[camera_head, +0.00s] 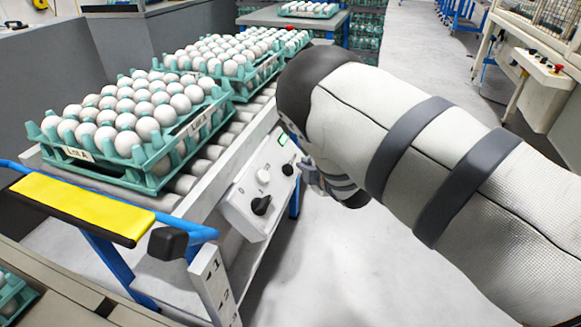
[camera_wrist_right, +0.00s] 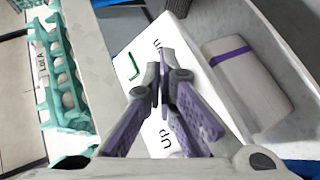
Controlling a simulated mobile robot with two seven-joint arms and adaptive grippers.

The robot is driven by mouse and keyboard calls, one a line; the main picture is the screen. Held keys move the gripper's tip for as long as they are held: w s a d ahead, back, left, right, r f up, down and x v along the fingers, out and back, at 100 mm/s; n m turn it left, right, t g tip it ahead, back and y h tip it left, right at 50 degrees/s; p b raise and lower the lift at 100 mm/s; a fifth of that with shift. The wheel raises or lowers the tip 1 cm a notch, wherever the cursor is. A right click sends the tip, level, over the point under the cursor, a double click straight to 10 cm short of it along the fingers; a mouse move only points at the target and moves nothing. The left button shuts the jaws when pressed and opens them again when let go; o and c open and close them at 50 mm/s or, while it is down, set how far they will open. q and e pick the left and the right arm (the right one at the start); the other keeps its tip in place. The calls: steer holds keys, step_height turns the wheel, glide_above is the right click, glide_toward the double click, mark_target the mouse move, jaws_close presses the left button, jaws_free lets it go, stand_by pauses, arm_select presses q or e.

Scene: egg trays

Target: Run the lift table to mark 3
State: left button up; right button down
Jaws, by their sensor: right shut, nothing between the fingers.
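The control box (camera_head: 236,211) is a white panel on the side of the roller table. It carries a green-outlined window (camera_head: 283,140), a pale button (camera_head: 263,176) and dark knobs (camera_head: 261,205). My right gripper (camera_head: 308,172) is at the panel's right end, partly hidden by my forearm. In the wrist view the shut, empty fingers (camera_wrist_right: 162,75) are over the white panel (camera_wrist_right: 193,85), between two printed labels. The green outline (camera_wrist_right: 134,66) shows beside them. Whether the fingertips touch a control cannot be told. A white post (camera_head: 212,285) bears marks 1 and 2. My left gripper is out of view.
Teal egg trays (camera_head: 150,180) full of pale eggs stand on rollers (camera_head: 192,178). A blue frame with a yellow plate (camera_head: 80,207) is at the front left. The floor (camera_head: 400,55) is clear behind my arm.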

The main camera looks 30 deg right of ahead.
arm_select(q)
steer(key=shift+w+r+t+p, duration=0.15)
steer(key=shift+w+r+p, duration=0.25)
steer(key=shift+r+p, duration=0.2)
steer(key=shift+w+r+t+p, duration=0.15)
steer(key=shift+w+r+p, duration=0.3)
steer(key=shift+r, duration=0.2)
arm_select(e)
steer(key=s+d+r, duration=0.2)
steer(key=shift+s+r, duration=0.15)
steer(key=shift+r, duration=0.2)
